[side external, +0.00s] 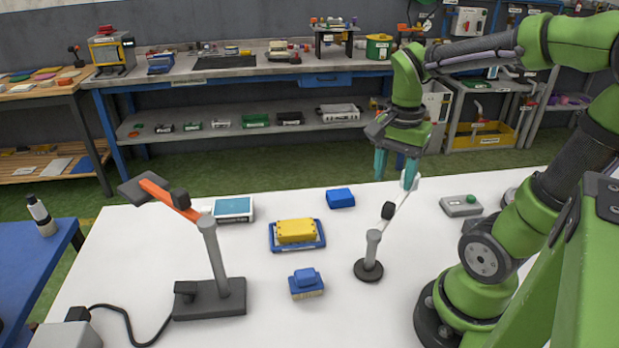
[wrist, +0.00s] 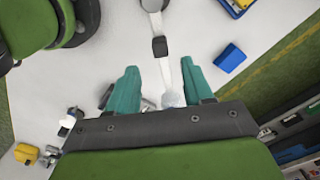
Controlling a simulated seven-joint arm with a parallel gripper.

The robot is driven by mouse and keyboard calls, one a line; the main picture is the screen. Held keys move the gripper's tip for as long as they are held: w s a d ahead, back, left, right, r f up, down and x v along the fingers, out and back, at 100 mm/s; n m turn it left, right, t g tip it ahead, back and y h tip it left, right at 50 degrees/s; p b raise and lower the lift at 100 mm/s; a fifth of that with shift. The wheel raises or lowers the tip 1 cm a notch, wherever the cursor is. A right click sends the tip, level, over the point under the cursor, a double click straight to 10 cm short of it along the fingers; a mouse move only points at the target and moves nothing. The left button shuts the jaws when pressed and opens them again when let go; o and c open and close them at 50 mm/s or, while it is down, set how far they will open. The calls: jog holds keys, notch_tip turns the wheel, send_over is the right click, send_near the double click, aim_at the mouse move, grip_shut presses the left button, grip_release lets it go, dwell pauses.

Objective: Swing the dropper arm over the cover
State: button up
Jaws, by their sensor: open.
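The dropper arm is a thin pale bar (side external: 398,208) with a black collar, on a grey post with a round dark base (side external: 368,270). It points back and right, toward my gripper (side external: 396,166). In the wrist view the bar (wrist: 188,77) runs down between the teal fingers of my gripper (wrist: 161,88), with its pale end near the palm. The fingers are apart, one each side; I cannot tell whether either touches it. A yellow block (side external: 296,230) sits in a blue tray (side external: 283,246) left of the post. I cannot tell for certain which object is the cover.
A blue block (side external: 340,197) lies behind the tray, and a blue stepped piece (side external: 305,283) lies in front. A stand with an orange arm (side external: 165,198) rises at left, beside a teal-topped box (side external: 233,208).

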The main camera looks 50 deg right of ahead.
aim_at(389, 205)
notch_tip(389, 205, down, 8)
jog(key=shift+r, duration=0.1)
jog(key=shift+c, duration=0.3)
grip_shut()
